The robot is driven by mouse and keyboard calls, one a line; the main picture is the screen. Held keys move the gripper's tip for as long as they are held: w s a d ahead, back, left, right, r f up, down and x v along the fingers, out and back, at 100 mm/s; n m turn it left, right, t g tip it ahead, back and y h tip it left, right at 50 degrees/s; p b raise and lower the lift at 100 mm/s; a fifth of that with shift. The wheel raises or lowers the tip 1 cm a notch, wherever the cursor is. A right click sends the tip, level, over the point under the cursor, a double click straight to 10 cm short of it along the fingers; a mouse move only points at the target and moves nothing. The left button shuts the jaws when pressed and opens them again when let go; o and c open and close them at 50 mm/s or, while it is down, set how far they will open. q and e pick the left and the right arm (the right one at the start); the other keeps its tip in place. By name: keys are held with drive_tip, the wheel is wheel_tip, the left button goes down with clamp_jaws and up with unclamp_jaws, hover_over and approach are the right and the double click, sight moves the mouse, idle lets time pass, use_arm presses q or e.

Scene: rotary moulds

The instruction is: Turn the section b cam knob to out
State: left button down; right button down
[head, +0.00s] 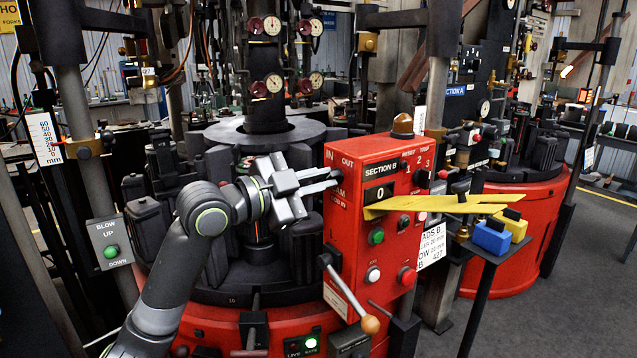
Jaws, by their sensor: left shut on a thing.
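The red section B control box (350,210) stands at the middle of the head view, with a "SECTION B" plate and a counter window reading 0 on its front. Its narrow left face carries the words "IN" and "OUT" near the top and partly covered lettering with "AM" lower down. My left gripper (325,182) reaches in from the left, and its fingers end at this left face below those words. It is shut on the cam knob, which the fingers hide, so I cannot tell which way the knob points. My right gripper is not in view.
A stand with blue (491,237) and yellow blocks is at the right. The dark rotary mould table (260,290) lies behind my left arm.

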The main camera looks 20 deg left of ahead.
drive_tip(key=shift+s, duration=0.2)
use_arm(q)
drive_tip(key=c, duration=1.5)
unclamp_jaws()
drive_tip(key=shift+a, duration=0.1)
